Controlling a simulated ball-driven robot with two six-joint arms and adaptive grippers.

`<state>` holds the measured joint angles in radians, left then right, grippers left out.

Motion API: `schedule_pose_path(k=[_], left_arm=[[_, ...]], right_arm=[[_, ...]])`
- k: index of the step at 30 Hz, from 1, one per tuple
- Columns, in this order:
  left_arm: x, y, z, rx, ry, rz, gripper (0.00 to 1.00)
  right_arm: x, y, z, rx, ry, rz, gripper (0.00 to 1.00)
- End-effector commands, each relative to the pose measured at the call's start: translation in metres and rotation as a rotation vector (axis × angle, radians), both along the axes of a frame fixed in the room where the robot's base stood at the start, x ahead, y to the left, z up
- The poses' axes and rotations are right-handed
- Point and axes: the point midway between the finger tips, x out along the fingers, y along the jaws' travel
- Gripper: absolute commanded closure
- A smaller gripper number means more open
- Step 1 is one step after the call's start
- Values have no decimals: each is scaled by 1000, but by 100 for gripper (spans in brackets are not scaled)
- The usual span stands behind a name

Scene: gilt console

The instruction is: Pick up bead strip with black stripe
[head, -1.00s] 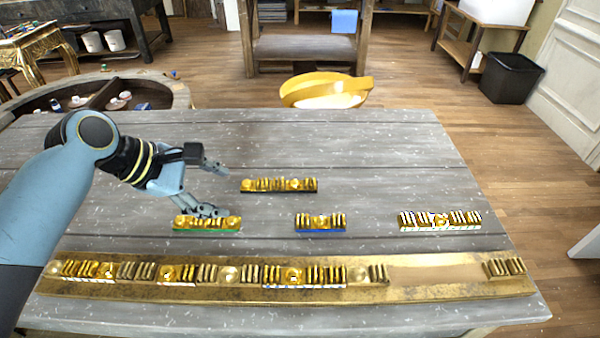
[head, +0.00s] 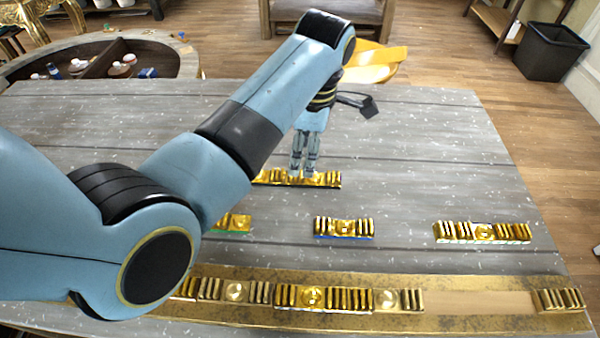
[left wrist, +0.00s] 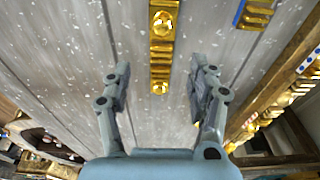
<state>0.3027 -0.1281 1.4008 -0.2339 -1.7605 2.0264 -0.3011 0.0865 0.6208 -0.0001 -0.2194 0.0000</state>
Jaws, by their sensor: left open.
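The bead strip with black stripe (head: 325,180) is a gilt strip with a dark lower edge, lying on the grey table behind the other loose strips. My left gripper (head: 304,174) points down over its middle and hides part of it. In the left wrist view, the open fingers (left wrist: 160,78) stand to either side of the line of this strip (left wrist: 161,45), with nothing held. I cannot tell the height left above it. My right gripper is out of view.
Nearer lie loose strips with green (head: 235,222), blue (head: 344,228) and white (head: 482,233) stripes. A long gilt rail (head: 470,322) with bead pieces and a bare gap runs along the front.

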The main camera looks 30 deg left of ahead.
Motion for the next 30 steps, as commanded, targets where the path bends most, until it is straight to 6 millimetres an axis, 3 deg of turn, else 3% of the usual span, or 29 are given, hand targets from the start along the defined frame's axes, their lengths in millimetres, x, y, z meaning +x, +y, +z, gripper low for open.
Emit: schedule_pose_path(k=[5,12,21,30], left_arm=[[-3,3,-15,1,2,-1,40],[-7,8,-50,-1,0,-1,40],[-7,9,-56,-1,-3,-1,40],[-7,9,-56,-1,-3,-1,80]], right_arm=[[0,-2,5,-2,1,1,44],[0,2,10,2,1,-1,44],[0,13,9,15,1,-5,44],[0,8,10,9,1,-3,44]])
